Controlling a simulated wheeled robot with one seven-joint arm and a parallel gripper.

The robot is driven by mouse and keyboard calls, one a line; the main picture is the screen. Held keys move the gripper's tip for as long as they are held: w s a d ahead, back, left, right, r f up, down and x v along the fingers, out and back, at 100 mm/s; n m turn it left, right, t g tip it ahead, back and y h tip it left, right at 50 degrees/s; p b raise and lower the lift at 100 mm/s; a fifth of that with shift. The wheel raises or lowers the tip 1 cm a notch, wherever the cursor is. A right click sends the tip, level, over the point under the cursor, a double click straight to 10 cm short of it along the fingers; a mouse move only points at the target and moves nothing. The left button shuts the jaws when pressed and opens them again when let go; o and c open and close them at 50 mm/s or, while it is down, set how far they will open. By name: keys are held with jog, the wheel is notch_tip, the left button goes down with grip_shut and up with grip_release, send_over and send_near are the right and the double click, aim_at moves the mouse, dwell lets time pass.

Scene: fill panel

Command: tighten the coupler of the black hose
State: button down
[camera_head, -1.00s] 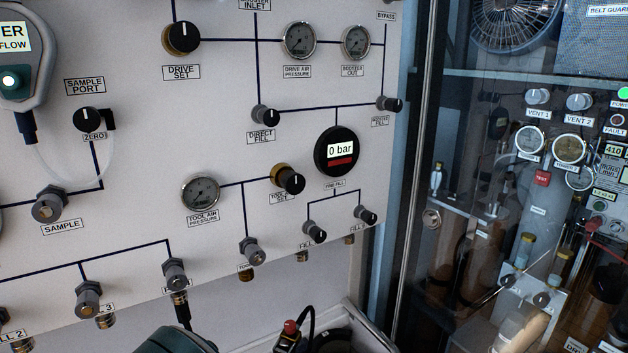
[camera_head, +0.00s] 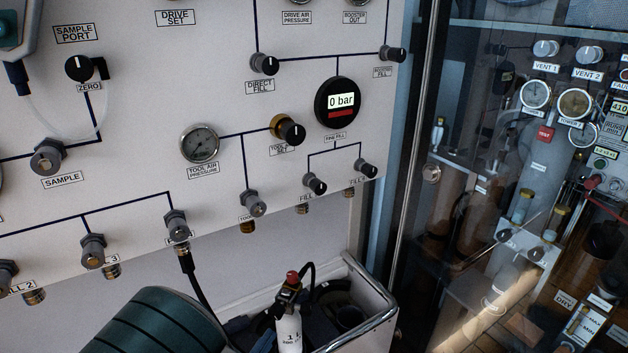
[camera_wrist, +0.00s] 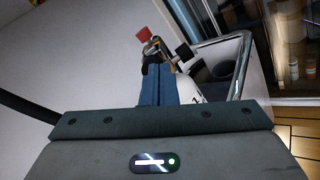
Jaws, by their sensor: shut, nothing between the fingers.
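The black hose (camera_head: 199,288) hangs below the lower edge of the panel in the head view and curves down to the right behind my teal arm. Its dark coupler (camera_head: 186,260) sits at the hose's top end, under a grey knob fitting (camera_head: 177,225). How tight the coupler is cannot be seen. My gripper (camera_wrist: 158,70) shows in the wrist view with its blue fingers together and nothing between them. In the head view its blue fingers (camera_head: 264,341) show low, right of the hose and apart from the coupler. A dark band at the wrist view's left edge may be the hose.
A white bottle (camera_head: 289,332) with a red-topped valve (camera_head: 292,278) stands in an open bin (camera_head: 381,318) close to my fingers. Other fittings (camera_head: 93,250) line the panel's lower edge. A glass-fronted cabinet (camera_head: 470,200) stands at the right.

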aim_at(273, 318)
jog(key=shift+a, duration=0.1)
dwell(0.3)
jog(key=shift+w+d+r+b, duration=0.1)
jog(key=shift+w+r+b, duration=0.15)
jog(key=shift+w+b, duration=0.55)
jog(key=shift+w+d+r+b, duration=0.1)
jog(key=shift+w+r+b, duration=0.15)
jog(key=shift+w, duration=1.1)
jog(key=shift+w+d+r+b, duration=0.1)
jog(key=shift+w+r+b, duration=0.1)
jog(key=shift+w+b, duration=0.65)
jog(key=shift+w+f, duration=0.15)
jog(key=shift+f, duration=0.3)
jog(key=shift+d, duration=0.1)
jog(key=shift+d+f, duration=0.1)
jog(key=shift+d, duration=0.1)
jog(key=shift+s+d+f, duration=0.3)
jog(key=shift+d, duration=0.05)
jog(key=shift+f, duration=0.1)
